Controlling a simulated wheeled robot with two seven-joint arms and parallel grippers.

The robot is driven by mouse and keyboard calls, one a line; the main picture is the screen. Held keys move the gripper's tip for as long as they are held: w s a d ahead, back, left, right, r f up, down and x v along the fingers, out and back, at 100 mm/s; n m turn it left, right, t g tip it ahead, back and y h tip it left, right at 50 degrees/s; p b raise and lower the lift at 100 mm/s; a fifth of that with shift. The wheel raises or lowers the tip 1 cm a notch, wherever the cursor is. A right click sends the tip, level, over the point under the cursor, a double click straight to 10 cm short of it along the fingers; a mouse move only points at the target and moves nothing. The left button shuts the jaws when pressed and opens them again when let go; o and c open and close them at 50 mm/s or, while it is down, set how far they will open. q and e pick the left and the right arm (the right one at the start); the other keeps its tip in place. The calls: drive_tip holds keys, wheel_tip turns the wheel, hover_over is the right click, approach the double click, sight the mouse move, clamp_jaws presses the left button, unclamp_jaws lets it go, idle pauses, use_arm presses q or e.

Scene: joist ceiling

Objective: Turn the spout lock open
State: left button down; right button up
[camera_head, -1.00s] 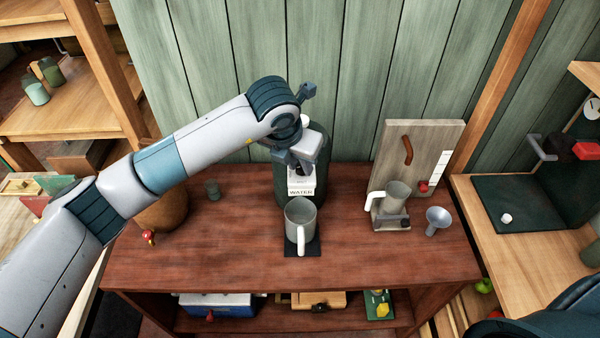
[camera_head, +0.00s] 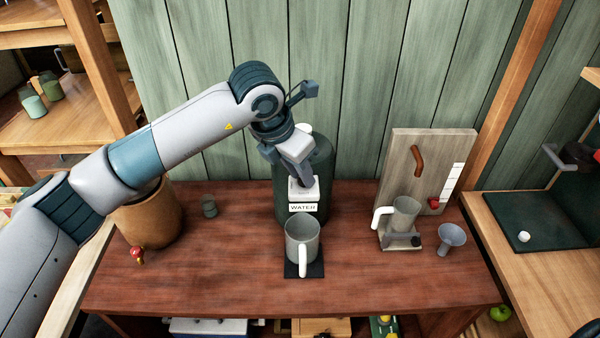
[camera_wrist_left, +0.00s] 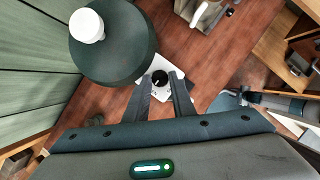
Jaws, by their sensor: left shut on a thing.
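The dark green water dispenser (camera_head: 318,165) stands at the back of the red-brown table, with a white spout block (camera_head: 311,188) and a WATER label (camera_head: 303,208) on its front. In the left wrist view a round black knob (camera_wrist_left: 160,77) sits on the white spout block; I take it for the spout lock. My left gripper (camera_head: 301,178) reaches down over the spout from above. In the left wrist view its two fingers (camera_wrist_left: 161,82) flank the knob and are shut on it. The gripper hides the knob in the head view.
A grey mug (camera_head: 301,240) with a white handle stands on a black mat (camera_head: 291,270) below the spout. A brown pot (camera_head: 150,220) with a red tap and a small cup (camera_head: 209,206) stand left. A wooden stand (camera_head: 432,160), another mug (camera_head: 404,214) and a funnel (camera_head: 452,237) stand right.

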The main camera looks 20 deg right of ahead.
use_arm(q)
drive_tip(key=shift+r, duration=0.1)
drive_tip(key=c, duration=1.5)
unclamp_jaws()
